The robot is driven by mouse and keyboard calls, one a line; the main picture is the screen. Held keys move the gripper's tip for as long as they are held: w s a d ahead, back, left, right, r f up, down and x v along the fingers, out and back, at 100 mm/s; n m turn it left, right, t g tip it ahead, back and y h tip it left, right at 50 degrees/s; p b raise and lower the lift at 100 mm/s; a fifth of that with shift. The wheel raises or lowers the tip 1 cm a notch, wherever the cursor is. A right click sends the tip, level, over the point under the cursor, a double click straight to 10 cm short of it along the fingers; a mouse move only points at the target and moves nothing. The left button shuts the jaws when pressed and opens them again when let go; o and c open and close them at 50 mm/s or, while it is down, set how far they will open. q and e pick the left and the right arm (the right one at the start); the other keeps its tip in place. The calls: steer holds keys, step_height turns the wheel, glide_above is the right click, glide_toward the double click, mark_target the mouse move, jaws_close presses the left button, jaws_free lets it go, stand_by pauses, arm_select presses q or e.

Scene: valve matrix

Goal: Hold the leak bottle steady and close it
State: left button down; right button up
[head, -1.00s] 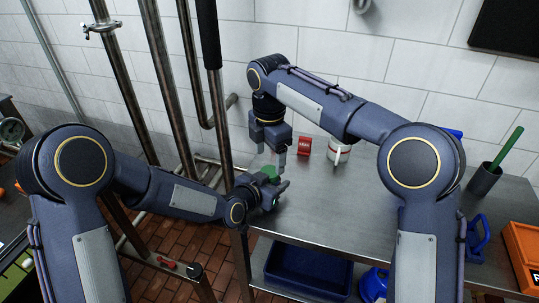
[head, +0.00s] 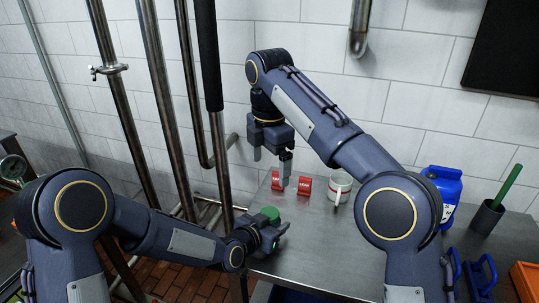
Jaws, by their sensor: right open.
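A round green top (head: 268,213), which may be the leak bottle's cap, shows at my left gripper (head: 272,237) near the table's left edge. The body below it is hidden by the gripper. My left gripper's fingers reach around or beside it; I cannot tell whether they are closed on it. My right gripper (head: 271,162) is open and empty, pointing down, above and behind the green top. Two small red signs (head: 305,187) stand behind on the table; one reads "LEAK".
The steel table (head: 320,245) is clear in the middle. A white mug (head: 339,188) stands behind my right arm. A blue container (head: 445,188), a dark cup with a green stick (head: 487,216) and an orange box (head: 525,283) are at the right. Vertical pipes (head: 165,90) stand left.

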steer(key=shift+r, duration=1.1)
arm_select(q)
steer(key=c, duration=0.5)
jaws_free()
steer(key=shift+a, duration=0.1)
steer(key=b+v, duration=0.1)
steer(key=v, duration=0.6)
steer(key=shift+s+a+r, duration=0.1)
steer(key=shift+s+a, duration=0.05)
steer(key=shift+s, duration=0.15)
arm_select(e)
steer(key=shift+f, duration=0.55)
